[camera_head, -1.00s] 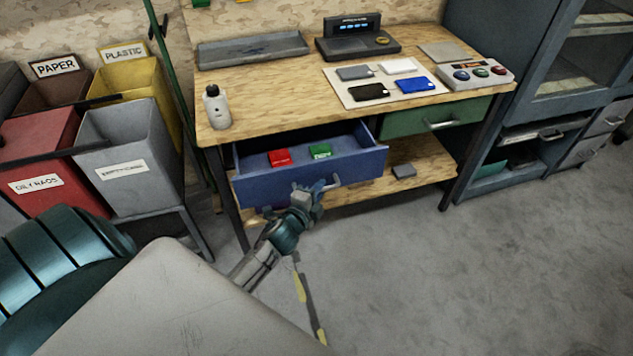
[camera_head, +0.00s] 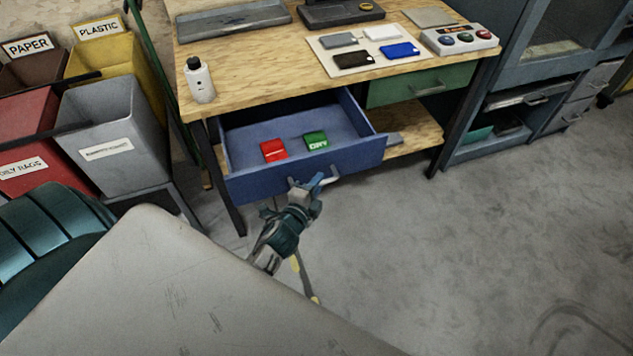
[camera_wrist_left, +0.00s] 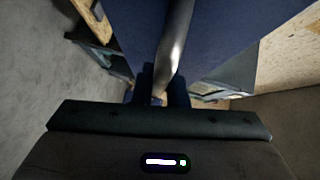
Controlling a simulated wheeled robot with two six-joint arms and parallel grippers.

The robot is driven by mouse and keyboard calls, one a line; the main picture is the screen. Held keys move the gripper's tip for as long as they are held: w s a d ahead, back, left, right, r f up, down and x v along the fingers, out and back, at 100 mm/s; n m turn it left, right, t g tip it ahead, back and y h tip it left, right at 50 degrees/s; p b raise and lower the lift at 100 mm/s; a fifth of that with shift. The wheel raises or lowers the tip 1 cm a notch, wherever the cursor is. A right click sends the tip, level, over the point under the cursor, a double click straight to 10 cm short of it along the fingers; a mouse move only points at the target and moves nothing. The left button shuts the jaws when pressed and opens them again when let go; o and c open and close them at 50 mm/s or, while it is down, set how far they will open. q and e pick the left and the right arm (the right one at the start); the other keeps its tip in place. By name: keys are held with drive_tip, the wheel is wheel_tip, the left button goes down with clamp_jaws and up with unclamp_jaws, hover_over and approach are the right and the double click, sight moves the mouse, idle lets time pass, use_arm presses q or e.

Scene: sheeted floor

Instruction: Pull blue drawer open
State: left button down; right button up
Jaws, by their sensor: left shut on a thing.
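The blue drawer (camera_head: 300,165) under the wooden workbench is pulled well out. A red block (camera_head: 273,150) and a green block (camera_head: 316,140) lie inside it. Its pale bar handle (camera_head: 328,181) is on the front panel. My left gripper (camera_head: 306,184) is at the handle, shut on it. In the left wrist view the metal handle (camera_wrist_left: 175,45) runs down between the fingers (camera_wrist_left: 163,85), in front of the blue drawer front (camera_wrist_left: 225,30). The fingertips are partly hidden by the handle. My right gripper is not in view.
The workbench top (camera_head: 270,90) holds a white bottle (camera_head: 199,80), a mat with several small cases, and a button box (camera_head: 459,38). A green drawer (camera_head: 420,86) is shut at the right. Bins (camera_head: 110,130) stand left. The floor in front is clear at right.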

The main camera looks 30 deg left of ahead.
use_arm(q)
drive_tip(key=c, duration=1.5)
unclamp_jaws()
drive_tip(key=shift+o, duration=0.2)
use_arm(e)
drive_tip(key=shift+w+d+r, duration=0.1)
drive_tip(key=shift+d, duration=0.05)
use_arm(q)
drive_tip(key=shift+s, duration=0.25)
drive_tip(key=s+r+b, duration=0.1)
drive_tip(key=s+b, duration=0.1)
drive_tip(key=s, duration=0.8)
drive_tip(key=shift+d+r+b, duration=0.2)
drive_tip(key=shift+d+b, duration=0.15)
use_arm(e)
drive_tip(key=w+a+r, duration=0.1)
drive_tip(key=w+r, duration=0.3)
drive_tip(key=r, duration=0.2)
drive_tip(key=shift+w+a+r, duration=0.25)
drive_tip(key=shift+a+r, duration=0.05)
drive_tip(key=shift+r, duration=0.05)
use_arm(q)
drive_tip(key=shift+s, duration=0.1)
